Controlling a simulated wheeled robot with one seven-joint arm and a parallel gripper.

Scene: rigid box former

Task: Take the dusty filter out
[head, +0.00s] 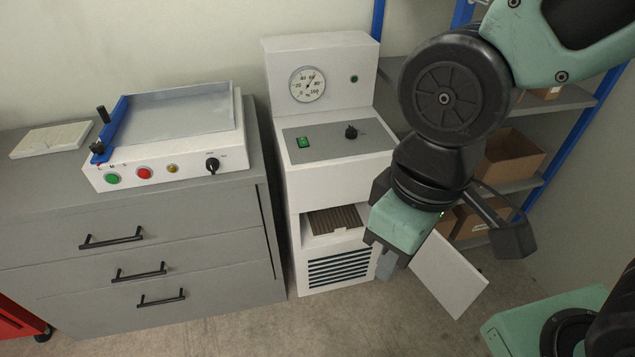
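A pleated brown-grey filter (334,220) sits inside an open compartment in the front of the white machine (320,184). Its front edge shows, while its right end is partly hidden by my arm. A white panel (447,275), which looks like the compartment's door, stands swung out to the right, partly behind my gripper. My gripper (385,258) is in front of the compartment's right side, pointing down, between the opening and the panel. Its fingertips are small and partly hidden, so I cannot tell whether they are open or touching anything.
Slatted vents (338,268) lie below the compartment. A grey drawer cabinet (140,240) stands close on the left, with a sheet device (170,140) on top. A shelf rack (580,98) with cardboard boxes (512,155) is behind my arm. The floor in front is clear.

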